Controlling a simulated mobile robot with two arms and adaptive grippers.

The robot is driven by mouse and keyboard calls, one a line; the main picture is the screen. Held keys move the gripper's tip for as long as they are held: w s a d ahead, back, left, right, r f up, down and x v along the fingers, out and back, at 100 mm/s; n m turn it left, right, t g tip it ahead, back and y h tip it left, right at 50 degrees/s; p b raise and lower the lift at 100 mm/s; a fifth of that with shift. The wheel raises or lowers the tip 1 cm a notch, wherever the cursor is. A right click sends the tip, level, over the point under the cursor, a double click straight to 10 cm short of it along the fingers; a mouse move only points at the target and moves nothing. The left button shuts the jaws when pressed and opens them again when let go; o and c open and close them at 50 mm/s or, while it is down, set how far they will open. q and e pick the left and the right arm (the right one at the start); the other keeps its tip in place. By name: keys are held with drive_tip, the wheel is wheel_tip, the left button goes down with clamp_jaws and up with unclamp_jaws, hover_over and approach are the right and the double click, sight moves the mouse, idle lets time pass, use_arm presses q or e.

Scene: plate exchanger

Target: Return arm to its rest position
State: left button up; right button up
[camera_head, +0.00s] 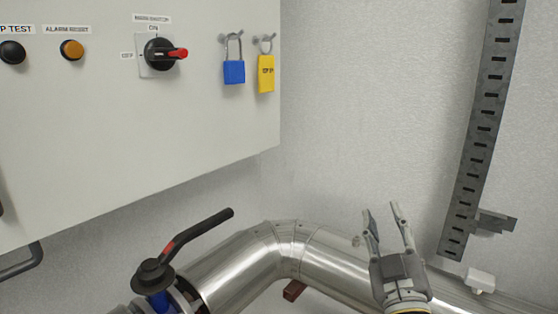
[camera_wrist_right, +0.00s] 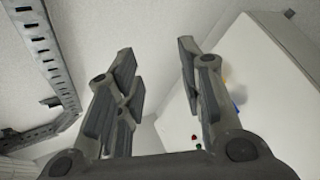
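My right gripper (camera_head: 384,212) is at the lower right of the head view, pointing up in front of the large metal pipe. Its fingers are apart with nothing between them. In the right wrist view the open fingers (camera_wrist_right: 158,72) also show an empty gap, with the wall and the cabinet behind. My left gripper does not show in the head view.
A valve with a black and red lever (camera_head: 195,235) sits on the silver pipe (camera_head: 335,262). A perforated cable tray (camera_head: 478,150) runs up the right wall.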

drive_tip(key=s+d+f+m+g, duration=0.1)
drive_tip(key=s+f+g, duration=0.2)
drive_tip(key=f, duration=0.5)
drive_tip(key=s+d+f+m+g+h, duration=0.1)
drive_tip(key=s+f+g, duration=0.25)
drive_tip(key=f, duration=0.55)
drive_tip(key=s+d+f+m+g, duration=0.15)
drive_tip(key=f+g, duration=0.25)
drive_tip(key=f, duration=0.4)
drive_tip(key=s+a+f+g+y, duration=0.1)
drive_tip(key=s+f+g, duration=0.3)
drive_tip(key=s+f, duration=0.45)
drive_tip(key=s+a+f+g+y, duration=0.1)
drive_tip(key=s+f+g, duration=0.35)
drive_tip(key=s, duration=0.75)
wheel_tip(320, 180, down, 27)
drive_tip(key=s+g, duration=0.1)
drive_tip(key=s, duration=0.1)
drive_tip(key=s+d+f+g, duration=0.1)
drive_tip(key=s+d+f, duration=0.1)
drive_tip(key=s+f, duration=1.4)
drive_tip(key=shift+s+d+f+n, duration=0.2)
drive_tip(key=shift+s+d+n, duration=0.15)
